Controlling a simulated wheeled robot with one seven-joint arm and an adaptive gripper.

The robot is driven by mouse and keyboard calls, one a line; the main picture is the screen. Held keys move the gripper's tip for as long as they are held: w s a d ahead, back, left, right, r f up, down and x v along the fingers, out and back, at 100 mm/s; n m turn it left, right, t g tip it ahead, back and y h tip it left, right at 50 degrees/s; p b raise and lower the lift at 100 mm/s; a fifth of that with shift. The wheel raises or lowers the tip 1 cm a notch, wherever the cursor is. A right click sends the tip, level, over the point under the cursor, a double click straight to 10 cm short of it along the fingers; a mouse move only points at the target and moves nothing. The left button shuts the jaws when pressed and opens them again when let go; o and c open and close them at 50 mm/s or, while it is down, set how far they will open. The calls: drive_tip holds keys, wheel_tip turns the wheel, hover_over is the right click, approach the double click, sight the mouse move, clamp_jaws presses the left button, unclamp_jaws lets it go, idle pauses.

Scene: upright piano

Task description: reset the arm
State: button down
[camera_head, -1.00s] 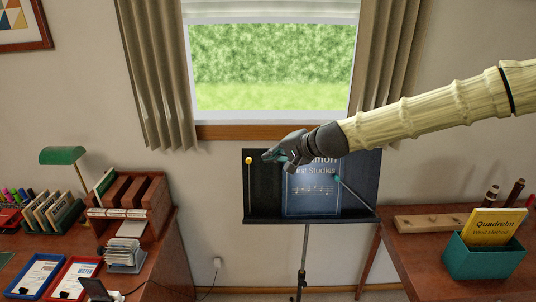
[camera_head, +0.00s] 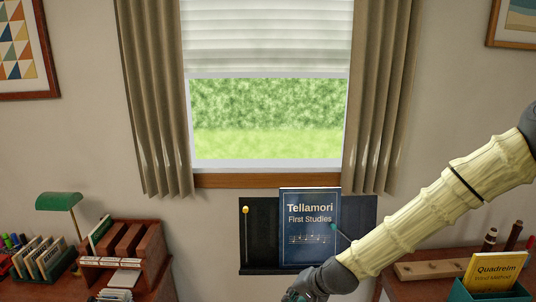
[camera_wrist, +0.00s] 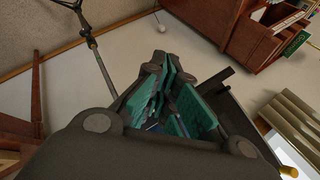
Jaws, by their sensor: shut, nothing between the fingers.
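My gripper (camera_head: 293,294) is at the bottom edge of the head view, below the music stand (camera_head: 259,235) in the picture and partly cut off. My arm reaches it from the right. In the wrist view my gripper (camera_wrist: 168,103) shows its teal finger pads; it is shut and empty. On the stand is a blue book, "Tellamori First Studies" (camera_head: 311,220). Its lower right part is close to my wrist in the picture.
A left desk holds a wooden organizer (camera_head: 126,250) and a green lamp (camera_head: 60,201). At right are a wooden rack (camera_head: 432,268) and a yellow book (camera_head: 492,270) in a teal box. A thin pole (camera_wrist: 97,58) crosses the wrist view at upper left.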

drive_tip(key=s+d+f+n+g+h+b, duration=0.1)
drive_tip(key=s+d+f+g+h, duration=0.15)
drive_tip(key=s+f, duration=0.85)
drive_tip(key=s+d+f+n+g+h+b, duration=0.1)
drive_tip(key=s+d+f, duration=0.3)
drive_tip(key=s, duration=0.5)
drive_tip(key=s+d+f+n+h+b, duration=0.1)
drive_tip(key=s+d+f, duration=0.3)
drive_tip(key=s+f, duration=0.4)
drive_tip(key=s+d+f+n+g+h+b, duration=0.1)
drive_tip(key=s+d+f+n, duration=0.1)
drive_tip(key=s+d+f, duration=0.3)
drive_tip(key=s+f, duration=0.2)
drive_tip(key=s, duration=0.2)
drive_tip(key=shift+s+g, duration=0.35)
drive_tip(key=shift+d, duration=0.1)
